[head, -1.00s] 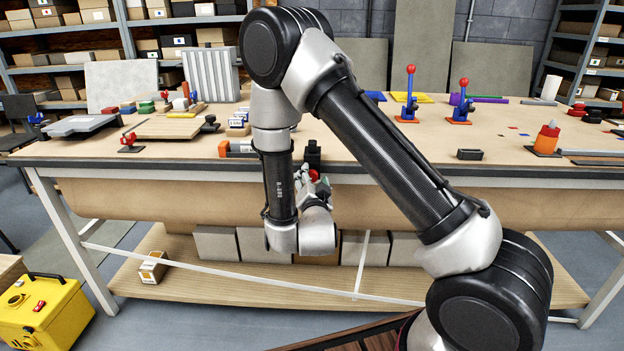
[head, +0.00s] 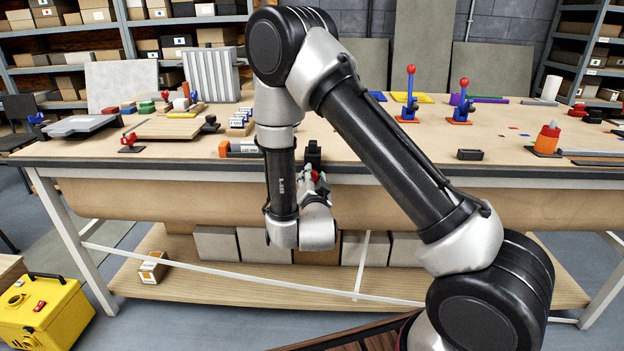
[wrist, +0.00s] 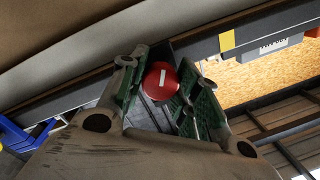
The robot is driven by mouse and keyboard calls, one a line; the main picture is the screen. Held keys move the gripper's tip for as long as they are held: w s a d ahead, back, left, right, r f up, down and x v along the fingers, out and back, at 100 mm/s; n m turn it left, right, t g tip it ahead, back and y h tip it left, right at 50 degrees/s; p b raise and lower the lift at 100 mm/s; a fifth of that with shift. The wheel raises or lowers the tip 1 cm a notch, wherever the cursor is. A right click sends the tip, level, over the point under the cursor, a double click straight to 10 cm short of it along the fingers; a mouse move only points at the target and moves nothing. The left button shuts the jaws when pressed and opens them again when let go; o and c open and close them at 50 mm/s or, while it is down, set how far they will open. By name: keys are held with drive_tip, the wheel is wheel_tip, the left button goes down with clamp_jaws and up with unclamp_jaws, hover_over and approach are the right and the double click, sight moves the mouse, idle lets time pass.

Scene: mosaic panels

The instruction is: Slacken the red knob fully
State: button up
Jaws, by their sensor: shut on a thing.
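The red knob (wrist: 161,78) is round with a white bar mark on its face. In the wrist view it sits between the green-padded fingers of my gripper (wrist: 160,88), which are shut on it. In the head view the knob (head: 314,176) shows as a small red spot at the front edge of the bench, just below a dark clamp body (head: 313,153). My gripper (head: 316,182) reaches up to it from below and in front, and my wrist partly hides the contact.
The workbench (head: 380,150) carries blue toggle clamps with red tips (head: 410,95), an orange bottle (head: 548,137) and a small black block (head: 470,154) to the right. An orange-ended tool (head: 236,149) lies left of my arm. A yellow case (head: 45,312) stands on the floor.

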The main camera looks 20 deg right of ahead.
drive_tip(key=shift+n, duration=0.3)
drive_tip(key=n, duration=0.5)
drive_tip(key=shift+g, duration=0.3)
drive_tip(key=n, duration=0.5)
drive_tip(key=shift+g, duration=0.3)
drive_tip(key=n+h, duration=0.1)
drive_tip(key=n, duration=0.5)
drive_tip(key=n+h, duration=0.1)
drive_tip(key=n, duration=0.4)
drive_tip(key=shift+g, duration=0.3)
drive_tip(key=shift+n, duration=0.3)
drive_tip(key=o, duration=1.1)
drive_tip(key=shift+c, duration=0.2)
